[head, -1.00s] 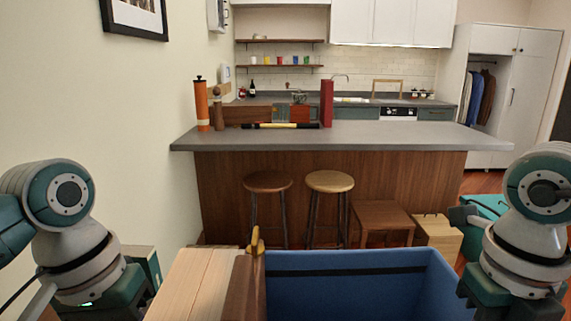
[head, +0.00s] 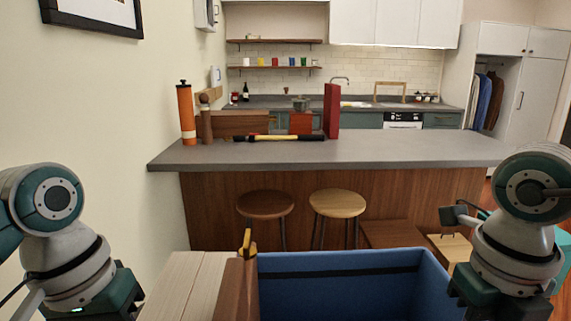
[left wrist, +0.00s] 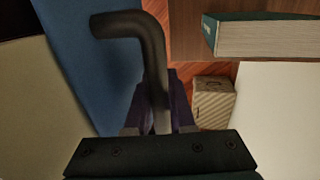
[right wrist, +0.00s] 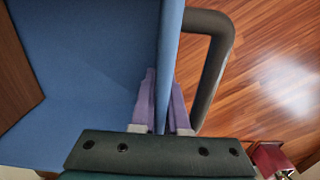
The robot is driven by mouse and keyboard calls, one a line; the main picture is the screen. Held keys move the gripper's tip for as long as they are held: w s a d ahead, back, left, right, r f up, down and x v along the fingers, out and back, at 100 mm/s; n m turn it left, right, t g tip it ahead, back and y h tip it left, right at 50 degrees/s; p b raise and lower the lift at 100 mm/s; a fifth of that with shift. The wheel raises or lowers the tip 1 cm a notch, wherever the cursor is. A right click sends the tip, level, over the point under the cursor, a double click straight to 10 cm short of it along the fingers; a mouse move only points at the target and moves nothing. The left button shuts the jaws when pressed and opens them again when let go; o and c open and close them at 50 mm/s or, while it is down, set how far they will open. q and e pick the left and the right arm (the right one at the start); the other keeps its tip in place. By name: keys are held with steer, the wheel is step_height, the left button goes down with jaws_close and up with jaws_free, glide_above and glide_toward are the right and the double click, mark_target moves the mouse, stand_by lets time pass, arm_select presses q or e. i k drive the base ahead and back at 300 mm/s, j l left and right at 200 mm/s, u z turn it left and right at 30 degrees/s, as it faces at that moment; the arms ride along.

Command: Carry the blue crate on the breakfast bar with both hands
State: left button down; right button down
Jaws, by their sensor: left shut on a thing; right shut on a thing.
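The blue crate (head: 340,285) is at the bottom middle of the head view, held in front of me between both arms, short of the breakfast bar (head: 400,152). My left gripper (left wrist: 160,95) is shut on the crate's dark bent handle (left wrist: 130,24), beside the blue wall (left wrist: 85,60). My right gripper (right wrist: 160,100) is shut on a blue crate wall (right wrist: 172,30), with the other dark handle (right wrist: 218,60) just outside it. In the head view both grippers are hidden. Wooden boards (head: 190,285) and a yellow-topped item (head: 249,243) stand at the crate's left side.
The right half is clear. Stools (head: 265,204) (head: 333,204) stand before it.

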mark_target(272, 151)
steer(key=i+j, duration=0.15)
steer(key=i, duration=0.5)
steer(key=i+j, duration=0.1)
steer(key=i, duration=0.5)
steer(key=i+j, duration=0.15)
steer(key=i, duration=0.5)
steer(key=i+j, duration=0.15)
steer(key=i, duration=1.6)
